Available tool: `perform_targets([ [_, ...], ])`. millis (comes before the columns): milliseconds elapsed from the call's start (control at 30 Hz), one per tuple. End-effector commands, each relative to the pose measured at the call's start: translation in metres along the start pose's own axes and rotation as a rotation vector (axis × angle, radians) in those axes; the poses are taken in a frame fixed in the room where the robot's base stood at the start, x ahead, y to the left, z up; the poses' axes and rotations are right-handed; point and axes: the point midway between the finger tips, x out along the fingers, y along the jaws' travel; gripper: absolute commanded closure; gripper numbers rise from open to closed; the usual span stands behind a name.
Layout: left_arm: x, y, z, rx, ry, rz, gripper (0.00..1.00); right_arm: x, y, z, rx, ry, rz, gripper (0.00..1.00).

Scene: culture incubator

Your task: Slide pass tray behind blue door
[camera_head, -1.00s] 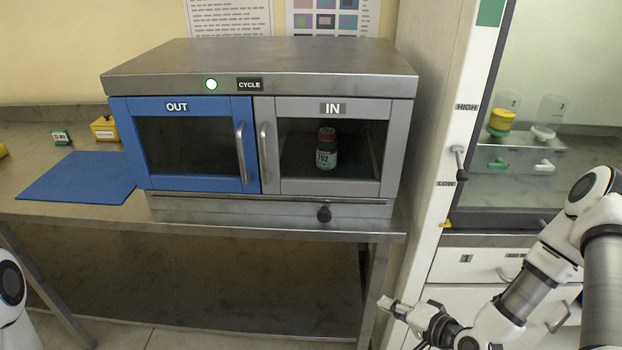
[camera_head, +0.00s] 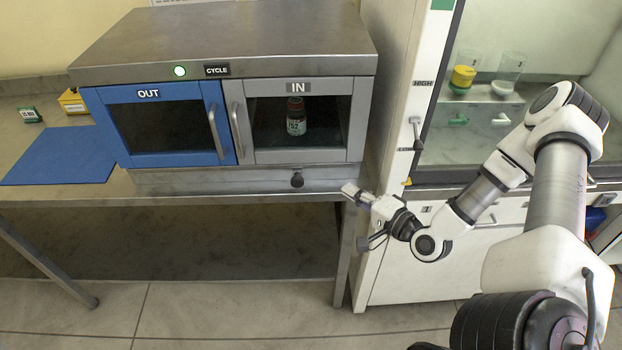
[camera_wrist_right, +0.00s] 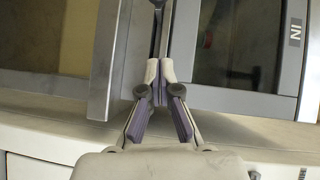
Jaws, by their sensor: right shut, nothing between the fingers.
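A steel pass box (camera_head: 225,45) has a blue OUT door (camera_head: 150,93) on the left and a grey IN door (camera_head: 298,155) on the right. Both look shut. A dark bottle (camera_head: 296,118) with a red cap and a white label stands upright behind the IN window. The tray cannot be made out. A black knob (camera_head: 297,180) sits on the front strip below the IN door. My right gripper (camera_head: 347,189) is shut and empty, to the right of the knob and apart from it. Its closed fingertips (camera_wrist_right: 160,71) show in the right wrist view. My left gripper is out of view.
The OUT handle (camera_head: 215,131) and IN handle (camera_head: 236,130) stand out from the doors. A blue mat (camera_head: 60,156) lies on the bench at left. A white fume cabinet (camera_head: 395,160) stands close at right. The space in front of the box is free.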

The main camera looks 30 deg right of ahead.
Motion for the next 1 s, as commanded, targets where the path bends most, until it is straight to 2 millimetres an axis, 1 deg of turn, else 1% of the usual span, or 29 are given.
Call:
perform_targets([
  [33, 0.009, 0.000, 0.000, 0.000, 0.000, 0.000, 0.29, 0.010, 0.004, 0.002, -0.008, -0.006, -0.002, 1.00],
  [167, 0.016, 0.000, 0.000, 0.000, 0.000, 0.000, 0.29, 0.035, 0.003, 0.003, -0.009, -0.007, -0.002, 1.00],
  [400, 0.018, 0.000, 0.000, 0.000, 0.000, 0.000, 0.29, 0.087, 0.000, 0.002, -0.008, -0.006, -0.002, 1.00],
  [533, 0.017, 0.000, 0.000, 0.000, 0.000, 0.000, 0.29, 0.099, 0.000, 0.018, -0.005, -0.007, 0.000, 1.00],
  [700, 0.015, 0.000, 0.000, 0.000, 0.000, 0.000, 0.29, 0.109, 0.000, 0.028, -0.002, -0.002, 0.000, 1.00],
  [1000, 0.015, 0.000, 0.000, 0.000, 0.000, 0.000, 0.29, 0.110, 0.000, 0.029, -0.001, 0.000, 0.000, 1.00],
])
